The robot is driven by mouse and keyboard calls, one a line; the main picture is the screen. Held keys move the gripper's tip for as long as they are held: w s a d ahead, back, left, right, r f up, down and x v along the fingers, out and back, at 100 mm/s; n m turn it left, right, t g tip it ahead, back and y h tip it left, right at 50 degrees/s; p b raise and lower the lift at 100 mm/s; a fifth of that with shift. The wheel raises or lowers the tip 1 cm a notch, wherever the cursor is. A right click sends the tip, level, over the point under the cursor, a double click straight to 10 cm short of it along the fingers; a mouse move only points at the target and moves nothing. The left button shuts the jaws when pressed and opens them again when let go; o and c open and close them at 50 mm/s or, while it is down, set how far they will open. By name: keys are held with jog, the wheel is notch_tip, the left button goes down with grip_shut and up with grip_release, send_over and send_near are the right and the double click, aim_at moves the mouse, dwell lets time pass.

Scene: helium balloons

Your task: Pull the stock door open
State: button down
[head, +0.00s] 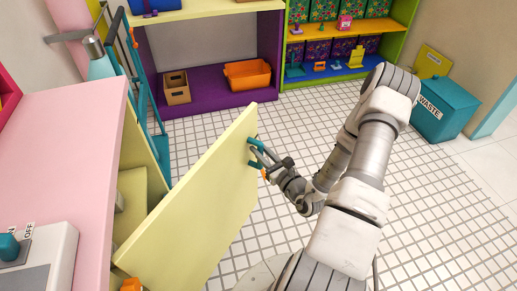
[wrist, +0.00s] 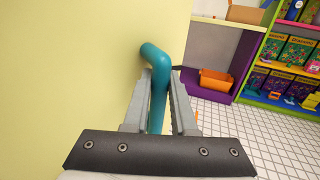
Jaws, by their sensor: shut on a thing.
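The stock door (head: 195,200) is a pale yellow panel standing open at an angle from the pink-topped cabinet (head: 65,145). Part of the cabinet's inside shows behind it. A teal bar handle (head: 252,140) is fixed near the door's free edge. My gripper (head: 258,152) is shut on this handle. In the wrist view the teal handle (wrist: 153,58) runs between the two grey fingers of my gripper (wrist: 160,100), with the yellow door face (wrist: 70,70) close on the left. The lower part of the handle is hidden by the gripper.
A purple shelf (head: 205,104) with an orange bin (head: 247,74) and a green shelf unit (head: 283,50) stand at the back. A teal waste bin (head: 444,108) is at the right. A teal ladder (head: 147,100) stands behind the cabinet. The tiled floor (head: 290,130) around the door is clear.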

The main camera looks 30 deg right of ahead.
jog(key=c, duration=1)
grip_release()
jog(key=s+d, duration=0.2)
jog(key=s, duration=1.5)
jog(key=shift+s+d+b, duration=0.15)
jog(key=shift+b, duration=0.25)
